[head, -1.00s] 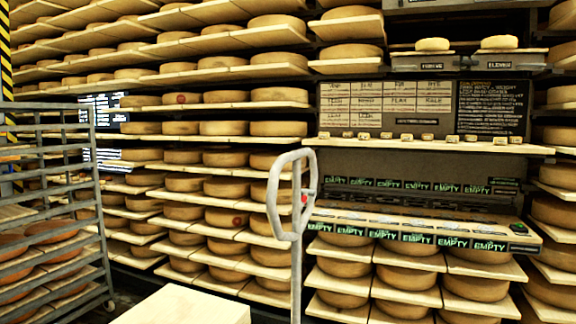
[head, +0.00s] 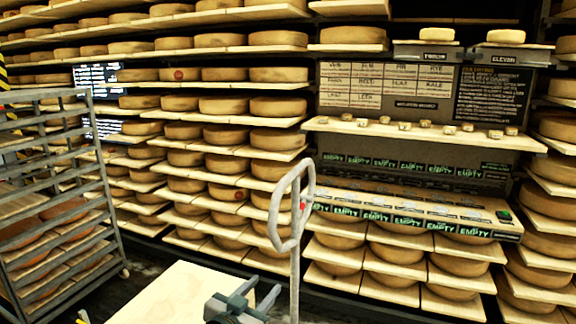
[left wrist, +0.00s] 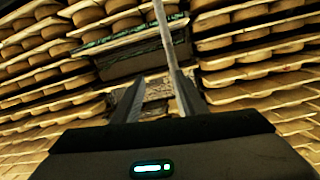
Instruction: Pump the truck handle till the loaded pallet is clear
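The truck handle (head: 293,205) is a pale grey upright loop on a thin shaft, with a small red part on its right side. Its shaft (left wrist: 164,32) also shows in the left wrist view, running up beyond the fingers. My left gripper (head: 257,294) is at the bottom of the head view, left of and below the loop, apart from it. In the left wrist view its two fingers (left wrist: 157,86) stand apart with nothing held between them. A pale flat-topped block (head: 165,290), perhaps the load, lies at the lower left. The pallet's underside is out of view. My right gripper is not in view.
A grey metal rack (head: 118,235) with cheese wheels stands at the left. Shelves full of cheese wheels (head: 278,105) fill the back. A ledge with several "EMPTY" labels (head: 407,220) is behind the handle. Dark floor shows between the rack and the block.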

